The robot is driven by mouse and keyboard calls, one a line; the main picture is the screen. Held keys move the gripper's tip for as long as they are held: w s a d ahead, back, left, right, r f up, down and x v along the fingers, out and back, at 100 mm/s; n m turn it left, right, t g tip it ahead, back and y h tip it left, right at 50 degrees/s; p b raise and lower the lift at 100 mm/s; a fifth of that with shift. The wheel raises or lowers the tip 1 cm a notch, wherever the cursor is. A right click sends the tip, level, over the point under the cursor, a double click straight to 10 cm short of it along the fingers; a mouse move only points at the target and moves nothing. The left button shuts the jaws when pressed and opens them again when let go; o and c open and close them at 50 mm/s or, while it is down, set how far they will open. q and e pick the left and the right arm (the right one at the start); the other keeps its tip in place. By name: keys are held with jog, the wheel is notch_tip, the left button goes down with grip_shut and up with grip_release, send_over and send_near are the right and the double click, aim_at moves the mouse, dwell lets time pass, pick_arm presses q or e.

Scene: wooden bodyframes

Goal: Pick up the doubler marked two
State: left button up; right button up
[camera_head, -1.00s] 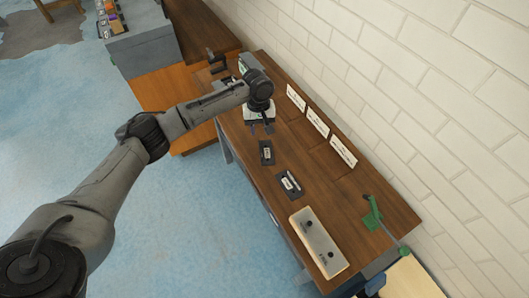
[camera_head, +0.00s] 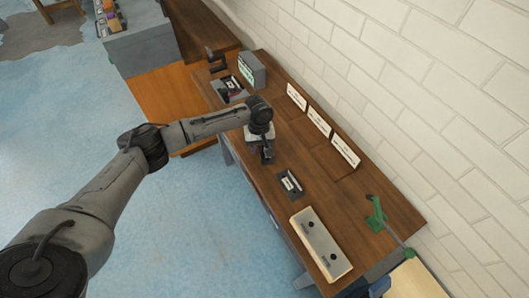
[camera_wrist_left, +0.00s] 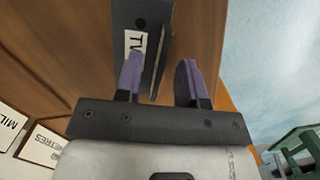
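In the left wrist view a dark plate (camera_wrist_left: 152,16) lies on the wooden bench top. Its white label (camera_wrist_left: 134,43) starts with "TW"; the rest is hidden by a finger. A thin raised edge (camera_wrist_left: 157,55) stands up from the plate. My left gripper (camera_wrist_left: 160,78) is open, with purple fingers on either side of this edge; I cannot tell whether they touch it. In the head view the left gripper (camera_head: 267,155) covers most of this plate. A second dark plate with a white label (camera_head: 289,184) lies nearer on the bench. My right gripper is not in view.
A pale block with two dark knobs (camera_head: 320,243) and a green tool (camera_head: 377,214) are at the bench's near end. White sign cards (camera_head: 318,122) stand along the wall side. A grey box with a screen (camera_head: 252,70) stands at the far end.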

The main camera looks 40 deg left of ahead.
pick_arm(q)
jog(key=shift+c, duration=0.3)
jog(key=shift+f, duration=0.1)
grip_shut()
dwell(0.4)
